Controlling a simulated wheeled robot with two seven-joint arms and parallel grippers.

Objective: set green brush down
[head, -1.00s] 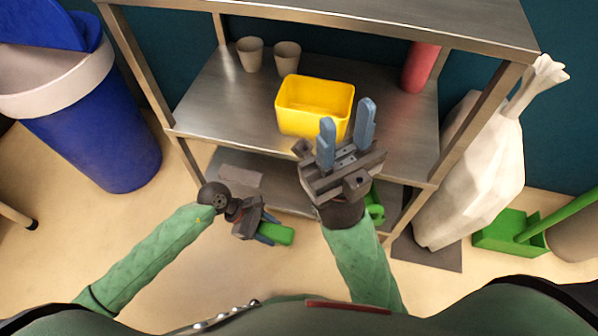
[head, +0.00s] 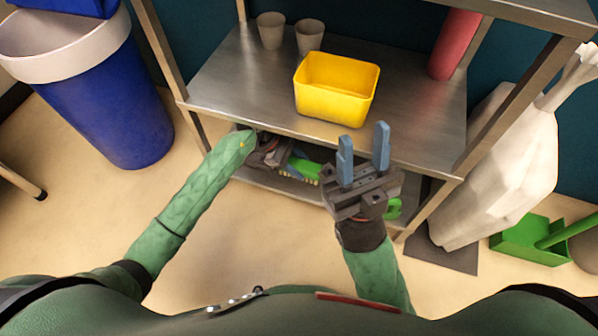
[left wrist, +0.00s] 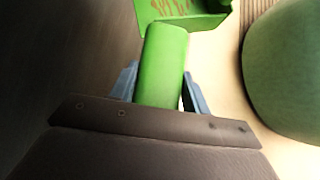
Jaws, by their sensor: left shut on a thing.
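The green brush (head: 308,168) is in my left gripper (head: 290,160), at the front of the lower shelf (head: 268,183). Pale bristles show under the brush in the head view. In the left wrist view, the green handle (left wrist: 163,65) runs between the two blue fingers of my left gripper (left wrist: 158,85). I cannot tell whether the brush touches the shelf. My right gripper (head: 363,155) is open and empty, its blue fingers pointing up, in front of the shelf unit.
A yellow bin (head: 335,100) and two cups (head: 271,30) stand on the middle shelf (head: 225,95) with a red cylinder (head: 454,45). Another green thing (head: 393,208) shows partly behind my right gripper. A blue trash can (head: 105,110) stands left; a white sack (head: 515,170) and green dustpan (head: 525,240) are right.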

